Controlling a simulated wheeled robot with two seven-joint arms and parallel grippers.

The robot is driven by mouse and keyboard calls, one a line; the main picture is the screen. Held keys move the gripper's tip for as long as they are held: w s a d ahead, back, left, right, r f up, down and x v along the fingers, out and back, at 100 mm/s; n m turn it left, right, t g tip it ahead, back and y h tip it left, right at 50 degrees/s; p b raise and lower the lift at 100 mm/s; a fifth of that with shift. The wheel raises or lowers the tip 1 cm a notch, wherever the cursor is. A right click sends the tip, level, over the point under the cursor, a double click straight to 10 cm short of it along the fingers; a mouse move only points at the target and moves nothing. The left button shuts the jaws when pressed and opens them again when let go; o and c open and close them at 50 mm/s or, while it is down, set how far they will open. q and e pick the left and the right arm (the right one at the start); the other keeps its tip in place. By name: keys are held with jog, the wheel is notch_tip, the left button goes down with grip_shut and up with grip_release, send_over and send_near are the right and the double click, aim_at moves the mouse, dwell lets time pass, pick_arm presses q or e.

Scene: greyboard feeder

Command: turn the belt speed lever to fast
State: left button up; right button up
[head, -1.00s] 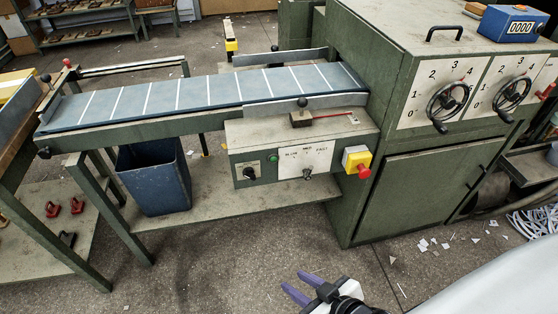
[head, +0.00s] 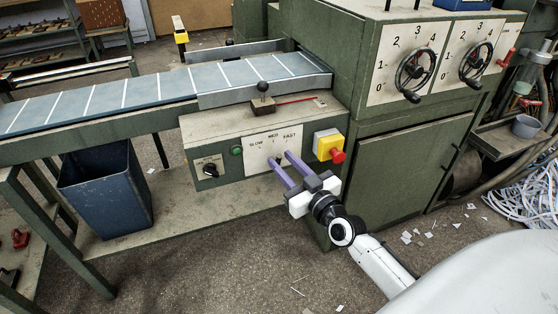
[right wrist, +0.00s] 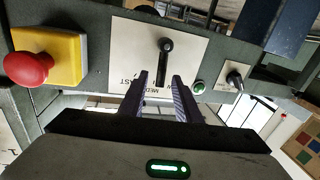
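The belt speed lever (right wrist: 166,50) is a black handle on a pale plate (right wrist: 190,45) marked SLOW, MED and FAST. In the right wrist view FAST is to the left, and the lever's lower end points close to MED. In the head view the plate (head: 259,155) is on the green control box, with the lever largely hidden by my fingers. My right gripper (head: 280,158) is open, its two purple fingers in front of the plate. In the right wrist view its fingertips (right wrist: 160,77) appear on either side of the lever's lower end; I cannot tell whether they touch it. My left gripper is out of view.
A red stop button on a yellow box (head: 324,148) is just right of the plate. A green button (head: 236,150) and a black knob (head: 210,170) are to its left. The belt (head: 150,91) runs above. The floor in front is mostly clear.

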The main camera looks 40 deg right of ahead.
jog(key=shift+w, duration=1.3)
grip_shut()
